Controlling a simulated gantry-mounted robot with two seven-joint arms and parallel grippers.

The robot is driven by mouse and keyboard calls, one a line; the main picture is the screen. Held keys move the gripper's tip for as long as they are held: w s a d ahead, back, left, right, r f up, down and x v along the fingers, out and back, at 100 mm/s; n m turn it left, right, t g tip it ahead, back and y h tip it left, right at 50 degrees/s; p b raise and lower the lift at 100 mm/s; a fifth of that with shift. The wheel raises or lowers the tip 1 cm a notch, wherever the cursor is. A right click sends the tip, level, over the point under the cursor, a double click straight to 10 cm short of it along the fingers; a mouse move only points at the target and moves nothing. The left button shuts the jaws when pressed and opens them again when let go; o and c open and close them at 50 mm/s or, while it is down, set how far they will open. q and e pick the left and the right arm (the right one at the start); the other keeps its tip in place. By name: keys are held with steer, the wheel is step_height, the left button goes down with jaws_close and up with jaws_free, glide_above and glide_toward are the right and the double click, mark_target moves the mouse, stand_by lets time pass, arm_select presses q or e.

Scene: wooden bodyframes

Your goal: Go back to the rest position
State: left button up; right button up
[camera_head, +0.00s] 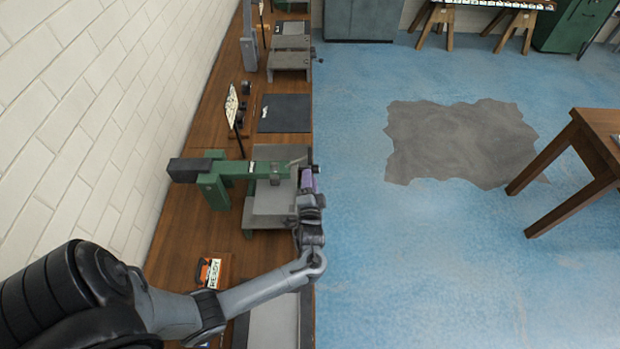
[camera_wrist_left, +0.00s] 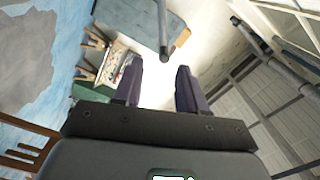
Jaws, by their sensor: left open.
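My left arm comes in from the lower left in the head view and reaches over the front edge of the wooden workbench. My left gripper (camera_head: 308,180), with purple fingers, is beside the grey table of a green bench machine (camera_head: 240,168); I cannot tell whether they touch. In the left wrist view the two purple fingers (camera_wrist_left: 159,86) stand apart with nothing between them, so the gripper is open. My right gripper is in neither view.
The wooden workbench (camera_head: 175,240) runs along a white brick wall (camera_head: 75,110). It carries a dark mat (camera_head: 286,113), a grey machine (camera_head: 290,62) and a small orange-and-white box (camera_head: 209,272). Blue floor (camera_head: 420,260) is open to the right, before a wooden table (camera_head: 592,130).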

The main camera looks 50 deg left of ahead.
arm_select(q)
steer(key=shift+m+g+h, duration=0.3)
steer(key=shift+m, duration=0.1)
steer(key=s+f, duration=0.4)
steer(key=shift+s+a+f, duration=0.15)
steer(key=shift+s, duration=0.15)
steer(key=shift+h, duration=0.9)
steer(key=s, duration=0.1)
steer(key=s+d, duration=0.1)
steer(key=s+f, duration=0.1)
steer(key=s, duration=0.1)
steer(key=shift+d, duration=0.25)
steer(key=s+d+r+g+h, duration=0.1)
steer(key=s+d+r+h, duration=0.15)
steer(key=d+h, duration=0.4)
steer(key=s+d+r+g+h, duration=0.1)
steer(key=s+d+r+h, duration=0.2)
steer(key=d, duration=0.6)
steer(key=s+d+r+n+g+h, duration=0.25)
steer(key=s+d+r+g, duration=0.2)
steer(key=s, duration=0.45)
step_height(320, 180, up, 11)
steer(key=p, duration=1.2)
steer(key=shift+w+d+g+p, duration=0.15)
steer(key=shift+w+g+p, duration=0.1)
steer(key=shift+g+p, duration=0.1)
